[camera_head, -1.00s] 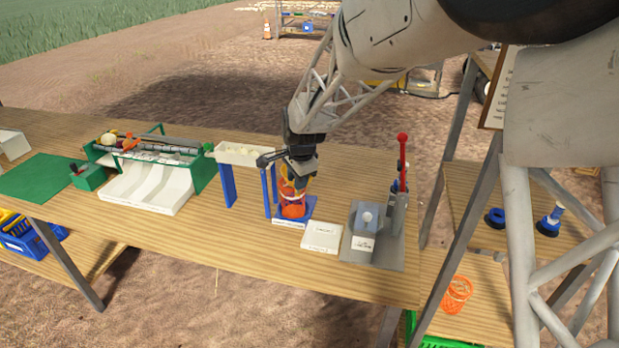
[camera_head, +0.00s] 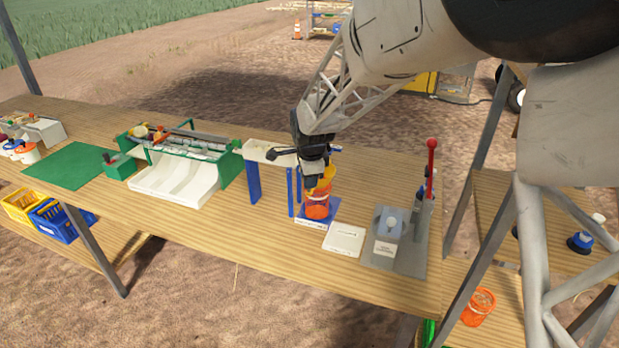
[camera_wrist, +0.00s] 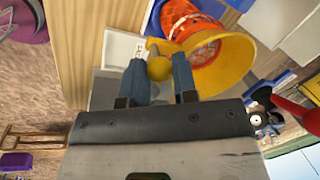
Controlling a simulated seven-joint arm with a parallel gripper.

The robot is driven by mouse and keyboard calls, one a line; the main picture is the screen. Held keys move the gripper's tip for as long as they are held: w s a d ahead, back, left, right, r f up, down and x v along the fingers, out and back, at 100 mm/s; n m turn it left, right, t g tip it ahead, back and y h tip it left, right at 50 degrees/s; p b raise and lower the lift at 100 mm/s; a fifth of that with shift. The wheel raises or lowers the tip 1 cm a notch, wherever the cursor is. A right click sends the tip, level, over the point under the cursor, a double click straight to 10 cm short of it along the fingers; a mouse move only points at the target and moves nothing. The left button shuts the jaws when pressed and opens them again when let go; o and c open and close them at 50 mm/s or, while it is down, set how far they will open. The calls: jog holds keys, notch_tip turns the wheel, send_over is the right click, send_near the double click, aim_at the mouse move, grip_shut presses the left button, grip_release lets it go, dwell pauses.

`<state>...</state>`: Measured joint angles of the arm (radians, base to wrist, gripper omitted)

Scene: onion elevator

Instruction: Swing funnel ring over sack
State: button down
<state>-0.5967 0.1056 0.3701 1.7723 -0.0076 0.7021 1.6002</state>
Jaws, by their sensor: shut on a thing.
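The yellow funnel ring (camera_head: 326,174) sits at the top of the orange mesh sack (camera_head: 317,208). In the wrist view the funnel ring (camera_wrist: 226,72) is a wide yellow collar, and the orange sack (camera_wrist: 202,42) shows through and beyond it. My gripper (camera_head: 312,180) comes down from above beside the ring. In the wrist view the two blue fingers of my gripper (camera_wrist: 158,84) are shut on the ring's round yellow knob (camera_wrist: 160,67). I cannot tell how closely the ring meets the sack's mouth.
A blue stand (camera_head: 290,190) carries a cream trough (camera_head: 262,151) left of the sack. A white scale plate (camera_head: 344,239) lies to its right, then a grey press with a red lever (camera_head: 431,160). A green sorter with white chutes (camera_head: 174,183) stands farther left. The table's front is clear.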

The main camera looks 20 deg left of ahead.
jog(key=c, duration=0.9)
grip_release()
jog(key=shift+a, duration=0.1)
jog(key=shift+s+d+r, duration=0.15)
jog(key=shift+s+r, duration=0.05)
jog(key=shift+r, duration=1.1)
jog(key=shift+s+d+r, duration=0.15)
jog(key=shift+s+r, duration=0.05)
jog(key=shift+r, duration=1.05)
jog(key=shift+s+d+r, duration=0.15)
jog(key=shift+s+r, duration=0.05)
jog(key=shift+r, duration=1.1)
